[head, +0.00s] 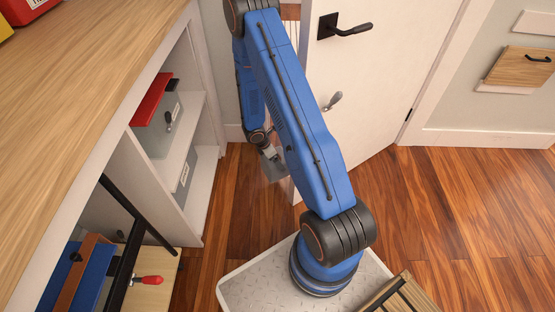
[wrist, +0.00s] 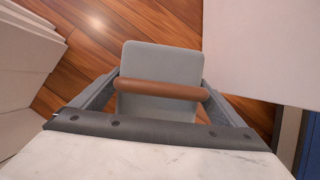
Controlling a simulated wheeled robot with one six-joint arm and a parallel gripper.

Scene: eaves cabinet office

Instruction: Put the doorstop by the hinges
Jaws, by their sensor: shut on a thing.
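My gripper (wrist: 160,92) is shut on a grey, rounded block with a brown bar across it, which I take to be the doorstop (wrist: 160,60). The fingers are at the two ends of the bar. In the head view my gripper (head: 267,150) points down near the door's left edge, with the grey doorstop (head: 272,171) below it, partly see-through or blurred against the floor. The white door (head: 375,85) has a dark lever handle. A small dark hinge (head: 408,115) shows at its right edge. My arm hides part of the door.
A wooden-topped cabinet (head: 75,75) with open shelves stands at left, holding a red item (head: 152,100) and grey boxes. A red-handled tool (head: 147,281) lies on a low board. Open wooden floor (head: 460,210) lies at right, before the hinge side.

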